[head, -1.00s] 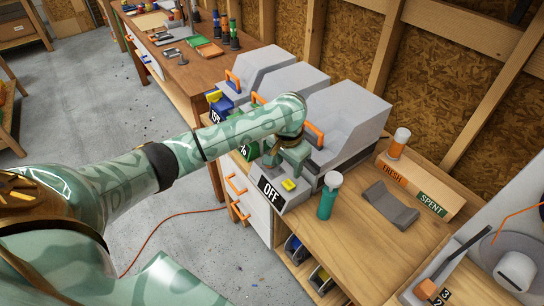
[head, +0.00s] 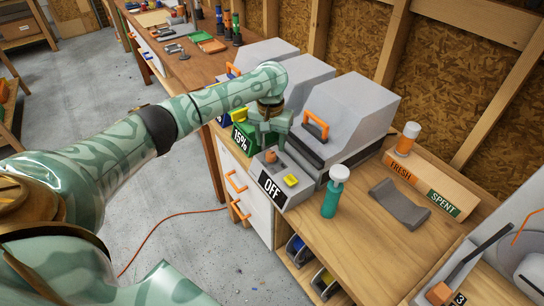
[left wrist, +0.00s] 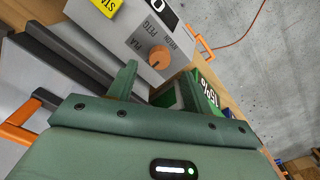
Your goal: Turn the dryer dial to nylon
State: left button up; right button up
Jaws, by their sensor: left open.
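The dryer (head: 345,110) is a grey box with an orange handle and a sloped front panel with an OFF display (head: 271,187). Its orange dial (head: 270,156) is on that panel, beside a yellow button (head: 291,180). In the left wrist view the dial (left wrist: 160,56) has PLA, PETG and NYLON printed around it; I cannot tell surely which it points at. My left gripper (head: 268,138) is open and empty, just behind the dial in the head view. Its fingers (left wrist: 158,77) are apart from the dial in the wrist view. My right gripper is not in view.
A teal bottle with a white cap (head: 335,190) stands right of the panel. A grey curved holder (head: 400,204) and a FRESH/SPENT rack (head: 425,178) lie further right.

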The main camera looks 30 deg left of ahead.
aim_at(271, 153)
pick_arm(q)
notch_tip(271, 153, down, 4)
jog(key=shift+f+b, duration=0.15)
jog(key=shift+b, duration=0.55)
